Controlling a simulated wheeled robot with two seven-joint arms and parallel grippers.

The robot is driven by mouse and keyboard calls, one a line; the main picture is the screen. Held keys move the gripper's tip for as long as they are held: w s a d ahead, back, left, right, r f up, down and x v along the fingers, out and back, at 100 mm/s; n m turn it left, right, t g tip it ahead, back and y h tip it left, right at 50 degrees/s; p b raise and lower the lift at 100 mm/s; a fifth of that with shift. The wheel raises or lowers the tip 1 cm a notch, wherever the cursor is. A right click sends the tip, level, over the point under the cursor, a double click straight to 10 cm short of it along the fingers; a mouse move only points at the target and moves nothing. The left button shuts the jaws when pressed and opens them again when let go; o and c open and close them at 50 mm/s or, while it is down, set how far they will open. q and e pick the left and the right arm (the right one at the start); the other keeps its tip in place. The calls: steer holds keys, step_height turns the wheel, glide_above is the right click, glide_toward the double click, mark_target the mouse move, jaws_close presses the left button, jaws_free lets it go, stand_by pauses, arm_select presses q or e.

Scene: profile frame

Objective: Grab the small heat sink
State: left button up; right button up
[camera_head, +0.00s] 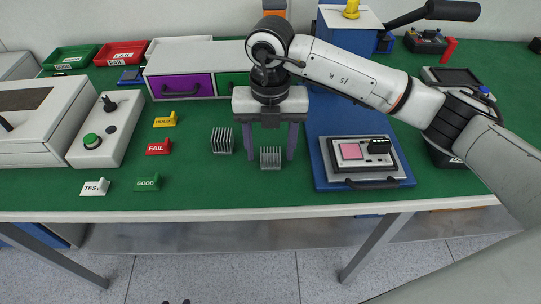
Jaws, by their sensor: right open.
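Two small grey finned heat sinks stand on the green table mat. One heat sink (222,141) is to the left of my right gripper. The other, slightly smaller-looking heat sink (270,157) is between and just in front of the gripper's fingers in the picture. My right gripper (271,156) points down with its two fingers apart, one on each side of that heat sink. I cannot tell whether the fingers touch the mat; they do not appear to touch the heat sink. My left gripper is not in view.
A blue fixture (325,172) with a grey-and-pink device stands right of the gripper. Small HOLD, FAIL, TEST and GOOD signs stand at left. A drawer unit (180,86) is behind. A control box (104,130) is at far left. The mat's front strip is clear.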

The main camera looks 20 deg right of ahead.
mark_target(271, 154)
steer(key=shift+f, duration=0.65)
steer(key=c, duration=1.2)
steer(key=shift+r, duration=0.2)
step_height(271, 154, up, 10)
steer(key=shift+f, duration=0.1)
